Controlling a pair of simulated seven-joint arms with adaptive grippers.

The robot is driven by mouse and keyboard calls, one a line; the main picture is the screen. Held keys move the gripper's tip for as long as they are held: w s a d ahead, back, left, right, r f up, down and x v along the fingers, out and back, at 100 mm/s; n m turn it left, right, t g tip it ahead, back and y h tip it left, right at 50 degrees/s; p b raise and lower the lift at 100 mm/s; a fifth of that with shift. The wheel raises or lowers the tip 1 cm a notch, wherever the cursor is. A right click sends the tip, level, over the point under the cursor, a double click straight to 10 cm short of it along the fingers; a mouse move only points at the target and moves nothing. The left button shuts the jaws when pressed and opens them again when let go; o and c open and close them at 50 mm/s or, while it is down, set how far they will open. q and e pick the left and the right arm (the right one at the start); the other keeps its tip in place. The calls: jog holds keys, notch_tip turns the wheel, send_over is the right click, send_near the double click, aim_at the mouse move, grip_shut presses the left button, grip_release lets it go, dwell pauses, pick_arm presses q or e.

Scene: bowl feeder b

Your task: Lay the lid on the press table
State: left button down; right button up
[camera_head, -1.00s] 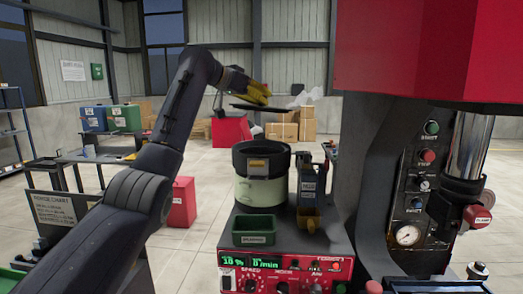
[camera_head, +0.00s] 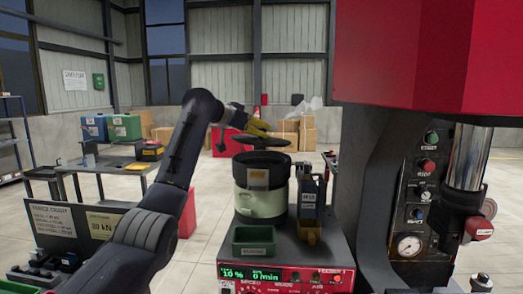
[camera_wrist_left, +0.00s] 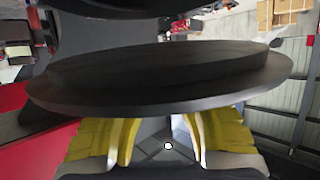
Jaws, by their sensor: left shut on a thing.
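The lid (camera_head: 262,141) is a dark flat disc. My left gripper (camera_head: 258,127), with yellow fingers, is shut on it and holds it in the air just above the dark-rimmed bowl feeder (camera_head: 262,203). In the left wrist view the lid (camera_wrist_left: 160,75) spans most of the picture, in front of the yellow fingers (camera_wrist_left: 160,140). The press (camera_head: 385,180), red on top with a dark frame, stands at the right; its table is mostly out of view. My right gripper is not in view.
A workbench (camera_head: 110,165) is at the left.

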pick_arm(q)
jog(key=shift+f, duration=2.75)
jog(key=c, duration=1.4)
grip_release()
jog(key=shift+f, duration=0.25)
jog(key=v, duration=1.6)
jog(key=shift+a, duration=0.25)
jog(key=o, duration=0.4)
jog(key=shift+s+a+r, duration=0.15)
jog(key=shift+s+a, duration=0.2)
jog(key=shift+s, duration=0.15)
